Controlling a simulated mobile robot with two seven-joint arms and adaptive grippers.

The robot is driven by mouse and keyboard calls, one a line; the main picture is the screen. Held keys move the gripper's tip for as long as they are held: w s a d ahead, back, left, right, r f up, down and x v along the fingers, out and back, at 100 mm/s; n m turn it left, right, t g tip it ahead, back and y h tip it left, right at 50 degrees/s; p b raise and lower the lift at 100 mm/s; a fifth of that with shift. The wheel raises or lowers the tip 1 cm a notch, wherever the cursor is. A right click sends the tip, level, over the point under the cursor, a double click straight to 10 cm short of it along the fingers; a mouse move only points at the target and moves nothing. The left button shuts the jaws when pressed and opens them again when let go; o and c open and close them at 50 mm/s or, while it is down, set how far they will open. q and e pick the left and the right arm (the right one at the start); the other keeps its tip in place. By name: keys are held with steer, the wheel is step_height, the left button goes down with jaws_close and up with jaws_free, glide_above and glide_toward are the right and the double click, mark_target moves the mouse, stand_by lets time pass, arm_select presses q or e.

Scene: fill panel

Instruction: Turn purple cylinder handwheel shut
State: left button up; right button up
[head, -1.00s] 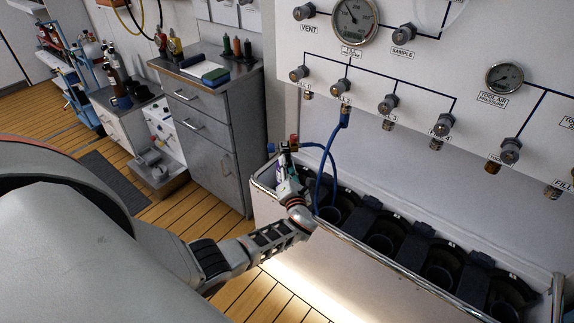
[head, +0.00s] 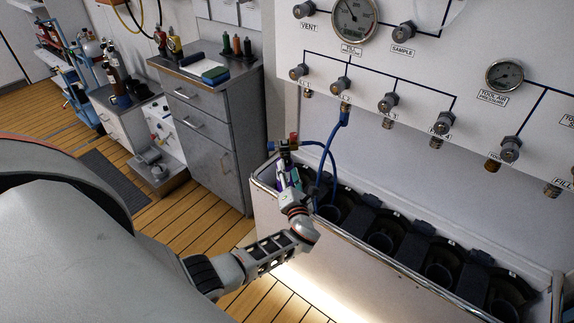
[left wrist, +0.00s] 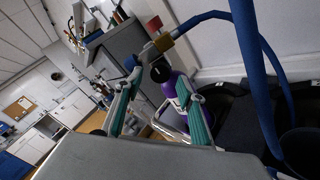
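The purple cylinder (left wrist: 178,86) stands in the left end of the rack, mostly hidden behind my left gripper. In the left wrist view its valve top shows a round black part (left wrist: 160,72) facing me, a blue knob (left wrist: 130,63) at left and a red knob (left wrist: 153,23) above a brass fitting. In the head view the valve top (head: 284,146) rises above the rack's edge. My left gripper (left wrist: 158,86) is open, its teal-padded fingers apart on either side of the black part; contact cannot be told. My right gripper is in neither view.
A blue hose (head: 333,150) runs from the panel's second fill fitting down beside the gripper. The rack's metal rail (head: 375,255) lies right of my left wrist. The other visible rack slots look empty. A grey drawer cabinet (head: 208,125) stands behind left.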

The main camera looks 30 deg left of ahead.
arm_select(q)
steer(key=v, duration=0.8)
steer(key=s+d+f+n+g+h, duration=0.2)
steer(key=s+d+f+n+h, duration=0.15)
steer(key=s+f+n, duration=0.45)
steer(key=s+d+f+n+g+h, duration=0.2)
steer(key=s+f+n+h, duration=0.3)
steer(key=s+f+n, duration=0.25)
steer(key=s+d+r+n+t+h, duration=0.1)
steer(key=s+d+r+n+h, duration=0.5)
steer(key=n, duration=1.1)
steer(key=s+d+r, duration=0.1)
steer(key=s+d, duration=0.2)
steer(key=shift+s, duration=0.3)
steer(key=shift+f, duration=0.1)
